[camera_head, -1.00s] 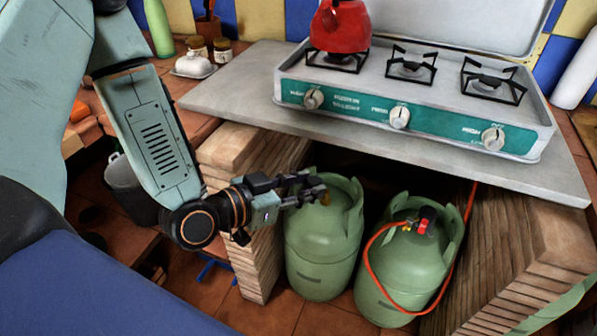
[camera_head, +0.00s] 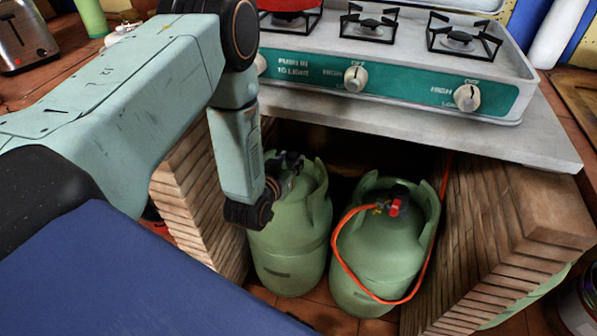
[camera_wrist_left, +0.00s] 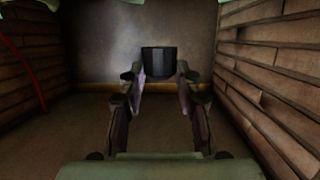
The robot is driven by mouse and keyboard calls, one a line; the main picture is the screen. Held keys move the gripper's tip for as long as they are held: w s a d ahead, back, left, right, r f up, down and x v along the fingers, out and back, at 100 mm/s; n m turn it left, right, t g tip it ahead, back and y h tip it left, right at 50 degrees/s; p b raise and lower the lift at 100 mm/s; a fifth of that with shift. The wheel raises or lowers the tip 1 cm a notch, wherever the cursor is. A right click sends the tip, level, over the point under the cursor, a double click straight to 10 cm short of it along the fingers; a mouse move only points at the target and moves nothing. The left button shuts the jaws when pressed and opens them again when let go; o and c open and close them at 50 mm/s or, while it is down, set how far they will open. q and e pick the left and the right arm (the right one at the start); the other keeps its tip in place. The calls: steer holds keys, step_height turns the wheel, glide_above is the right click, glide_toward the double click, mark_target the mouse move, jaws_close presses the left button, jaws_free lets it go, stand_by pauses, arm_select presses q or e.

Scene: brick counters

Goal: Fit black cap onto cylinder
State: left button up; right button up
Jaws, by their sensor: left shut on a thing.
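My left gripper (camera_head: 290,165) is at the top of the left green gas cylinder (camera_head: 290,250), inside its collar, with my arm coming down from above. In the left wrist view, the gripper (camera_wrist_left: 160,80) is shut on a black cap (camera_wrist_left: 159,62), a short dark cylinder held between the fingertips. In the head view I cannot tell the cap from the dark fingers, and the left cylinder's valve is hidden. I cannot tell whether the cap touches the valve. The right green cylinder (camera_head: 385,250) carries a black and red fitting (camera_head: 397,205). My right gripper is not in view.
An orange hose (camera_head: 340,262) runs from the right cylinder. Brick walls (camera_head: 200,195) and (camera_head: 480,235) close in both sides. The counter with the stove (camera_head: 410,85) hangs over the back. A red kettle (camera_head: 290,4) stands on a burner.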

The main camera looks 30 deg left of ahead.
arm_select(q)
steer(key=w+n+y, duration=0.1)
steer(key=w+a+f+n+y+b, duration=0.1)
steer(key=w+f+g+y, duration=0.1)
steer(key=shift+a+n+y+b, duration=0.25)
steer(key=shift+n+y+b, duration=0.15)
steer(key=shift+w+a+f+n+g+y+b, duration=0.2)
steer(key=shift+a+n+g+y+b, duration=0.1)
steer(key=shift+n+y, duration=0.2)
steer(key=shift+w+a+f+n+g+y+b, duration=0.1)
steer(key=shift+a+f+n+g+y+b, duration=0.15)
steer(key=shift+n+y, duration=0.2)
steer(key=shift+f+n+g+y, duration=0.15)
steer(key=shift+n+g+y, duration=0.6)
steer(key=shift+n+y, duration=0.15)
steer(key=shift+s+d+f+n+g+y+b, duration=0.1)
steer(key=shift+d+f+n+g+y+b, duration=0.05)
steer(key=shift+n+g+y+b, duration=0.25)
steer(key=shift+s+d+f+n+g+y+b, duration=0.1)
steer(key=shift+f+n+g+y+b, duration=0.05)
steer(key=shift+n+g+y, duration=0.25)
steer(key=shift+d+f+n, duration=0.1)
steer(key=shift+f+n, duration=0.1)
steer(key=shift+n, duration=0.05)
steer(key=shift+f, duration=0.1)
steer(key=shift+f+b, duration=1.4)
steer(key=shift+b, duration=0.1)
